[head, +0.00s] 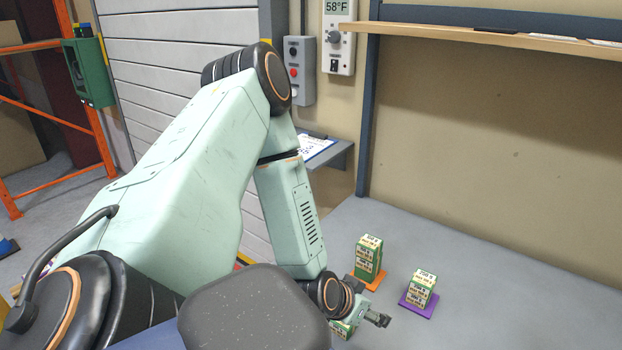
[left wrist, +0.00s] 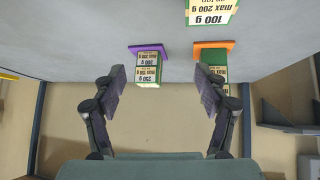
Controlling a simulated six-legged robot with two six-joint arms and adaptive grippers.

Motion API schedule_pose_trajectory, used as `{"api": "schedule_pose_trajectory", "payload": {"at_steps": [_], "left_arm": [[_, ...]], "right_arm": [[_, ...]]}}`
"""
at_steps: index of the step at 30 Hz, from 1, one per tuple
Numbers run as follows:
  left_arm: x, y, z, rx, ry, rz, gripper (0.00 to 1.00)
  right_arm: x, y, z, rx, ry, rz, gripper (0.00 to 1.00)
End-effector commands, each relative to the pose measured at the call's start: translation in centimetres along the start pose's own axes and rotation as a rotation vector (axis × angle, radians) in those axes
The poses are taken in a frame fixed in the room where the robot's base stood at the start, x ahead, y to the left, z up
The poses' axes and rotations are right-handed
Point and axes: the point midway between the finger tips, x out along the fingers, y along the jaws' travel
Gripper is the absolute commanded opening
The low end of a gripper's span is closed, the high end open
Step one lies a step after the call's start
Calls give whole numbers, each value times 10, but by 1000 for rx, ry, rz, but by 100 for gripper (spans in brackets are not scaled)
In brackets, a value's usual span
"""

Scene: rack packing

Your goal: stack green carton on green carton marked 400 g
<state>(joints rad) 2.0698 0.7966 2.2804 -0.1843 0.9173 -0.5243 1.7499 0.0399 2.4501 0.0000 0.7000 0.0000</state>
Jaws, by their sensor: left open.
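My left gripper (head: 366,302) is open and empty above the table in the head view, and its two spread fingers also show in the left wrist view (left wrist: 162,90). A green carton (head: 342,330) stands under the gripper, partly hidden by it. What appears to be the same carton is at the top of the left wrist view (left wrist: 211,12), marked 100 g, max 200 g, apart from the fingers. A stack of green cartons (head: 369,255) stands on an orange mat (head: 376,281). Another stack of green cartons (head: 423,284) stands on a purple mat (head: 416,308). I cannot make out a 400 g mark.
The grey table (head: 520,270) is clear to the right of the stacks. A wooden shelf (head: 450,35) runs along the back wall above it. A small side shelf with a clipboard (head: 318,149) is at the table's back left.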

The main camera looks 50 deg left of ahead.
Motion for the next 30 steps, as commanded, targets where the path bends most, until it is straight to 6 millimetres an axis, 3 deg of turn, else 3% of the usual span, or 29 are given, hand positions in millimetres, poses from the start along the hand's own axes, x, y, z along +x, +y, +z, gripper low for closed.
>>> {"api": "schedule_pose_trajectory", "payload": {"at_steps": [1, 6, 12, 15, 21, 30], "left_arm": [[-2, 15, 23, 21, -74, 22, 73], [-20, 50, 97, 47, -306, 53, 73], [-58, 70, 181, 82, -567, 32, 73], [-76, 72, 210, 97, -658, 8, 73], [-96, 72, 236, 109, -742, -22, 73], [-96, 72, 237, 107, -746, -24, 73]], "right_arm": [[0, 0, 0, 0, 0, 0, 73], [0, 0, 0, 0, 0, 0, 73], [0, 0, 0, 0, 0, 0, 73], [0, 0, 0, 0, 0, 0, 73], [0, 0, 0, 0, 0, 0, 73], [0, 0, 0, 0, 0, 0, 73]]}}
